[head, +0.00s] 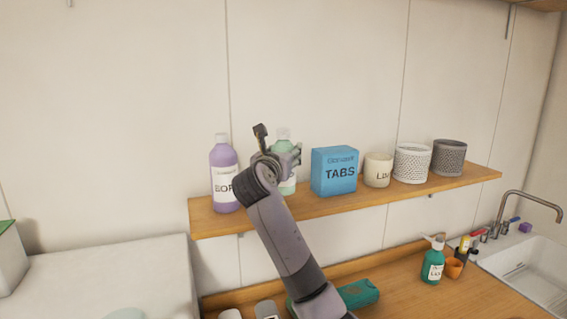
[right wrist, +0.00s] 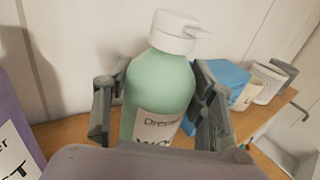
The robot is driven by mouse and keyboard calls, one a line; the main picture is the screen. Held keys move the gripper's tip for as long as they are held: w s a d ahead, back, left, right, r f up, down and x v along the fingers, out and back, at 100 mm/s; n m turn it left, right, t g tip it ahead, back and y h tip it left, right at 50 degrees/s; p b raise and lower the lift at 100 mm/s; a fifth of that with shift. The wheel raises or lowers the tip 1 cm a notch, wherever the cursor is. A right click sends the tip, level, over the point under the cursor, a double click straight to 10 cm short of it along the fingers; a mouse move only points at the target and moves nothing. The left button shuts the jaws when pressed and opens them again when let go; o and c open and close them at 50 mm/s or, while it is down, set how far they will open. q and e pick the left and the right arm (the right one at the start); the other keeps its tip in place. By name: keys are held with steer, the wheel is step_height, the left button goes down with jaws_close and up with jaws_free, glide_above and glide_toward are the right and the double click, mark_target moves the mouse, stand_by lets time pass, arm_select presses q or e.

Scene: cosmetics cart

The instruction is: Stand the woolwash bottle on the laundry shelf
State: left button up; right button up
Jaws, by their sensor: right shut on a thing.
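The woolwash bottle (head: 284,135) is pale green with a white cap and a white label. It is upright over the wooden laundry shelf (head: 400,193), between a purple bottle and a blue box. My right gripper (head: 279,150) is shut on it, with one finger on each side of its body in the right wrist view, where the bottle (right wrist: 160,90) fills the middle. My arm hides part of its lower body in the head view, so I cannot tell whether its base touches the shelf. My left gripper is not in view.
On the shelf stand the purple bottle (head: 224,178), the blue TABS box (head: 334,172), a cream candle (head: 378,170), a white pot (head: 412,163) and a grey pot (head: 449,157). Below is a counter with a teal pump bottle (head: 433,265) and a sink (head: 530,278).

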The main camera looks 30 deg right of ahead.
step_height(320, 180, down, 4)
steer(key=shift+w+r+p, duration=0.1)
steer(key=shift+r+p, duration=0.05)
steer(key=shift+p, duration=0.3)
steer(key=o, duration=1.4)
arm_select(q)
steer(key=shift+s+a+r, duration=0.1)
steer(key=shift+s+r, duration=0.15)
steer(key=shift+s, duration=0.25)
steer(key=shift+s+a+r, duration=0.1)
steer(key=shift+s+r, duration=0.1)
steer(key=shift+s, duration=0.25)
arm_select(e)
steer(key=shift+o, duration=0.2)
